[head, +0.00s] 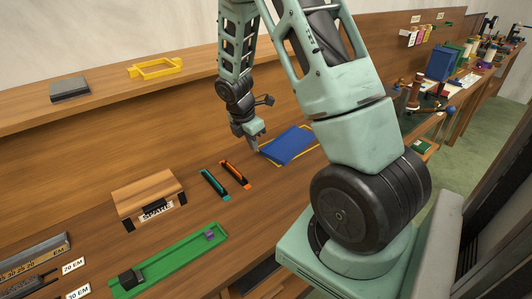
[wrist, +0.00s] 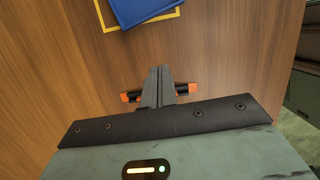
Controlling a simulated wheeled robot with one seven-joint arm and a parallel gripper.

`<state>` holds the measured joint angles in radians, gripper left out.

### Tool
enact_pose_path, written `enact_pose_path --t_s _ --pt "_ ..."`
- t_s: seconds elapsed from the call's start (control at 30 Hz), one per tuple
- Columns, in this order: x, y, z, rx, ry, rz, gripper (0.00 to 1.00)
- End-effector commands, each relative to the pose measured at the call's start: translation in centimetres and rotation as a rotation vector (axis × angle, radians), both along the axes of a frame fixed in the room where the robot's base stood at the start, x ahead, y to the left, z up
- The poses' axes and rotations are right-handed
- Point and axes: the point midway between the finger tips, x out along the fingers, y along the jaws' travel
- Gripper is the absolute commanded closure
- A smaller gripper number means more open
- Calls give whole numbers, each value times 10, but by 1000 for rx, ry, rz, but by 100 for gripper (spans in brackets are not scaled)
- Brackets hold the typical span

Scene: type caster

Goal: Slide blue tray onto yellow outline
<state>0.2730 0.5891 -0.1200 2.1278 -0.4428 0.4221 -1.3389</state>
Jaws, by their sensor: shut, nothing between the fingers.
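The blue tray (head: 288,146) lies flat on the wooden bench in the middle of the head view. The yellow outline (head: 315,148) shows around parts of its border, and the tray covers the rest of it. In the wrist view the tray (wrist: 138,9) is at the top edge, cut off, with yellow outline strips (wrist: 166,15) beside it. My gripper (head: 256,149) is shut and empty, pointing down just left of the tray. In the wrist view its fingertips (wrist: 160,70) are apart from the tray, with bare wood between. Their height above the bench is unclear.
An orange-and-black tool (head: 235,174) and a teal-and-black one (head: 215,184) lie left of the tray. The orange one shows behind my fingers in the wrist view (wrist: 130,97). A wooden block stand (head: 148,193) and a green tray (head: 170,262) are nearer. Crowded benches stand far right.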

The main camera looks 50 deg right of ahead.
Motion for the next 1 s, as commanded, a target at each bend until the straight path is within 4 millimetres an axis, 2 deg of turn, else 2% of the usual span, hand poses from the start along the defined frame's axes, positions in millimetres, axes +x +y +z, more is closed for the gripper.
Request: enact_pose_path --t_s 0.4,0.5,0.7,1.0 --pt "-5 -16 -73 2 5 0 100" --pt "-7 -34 -68 1 -1 -6 100" --pt "-11 -52 -70 2 -1 -3 100" --pt "-11 -55 -72 2 -1 -2 100"
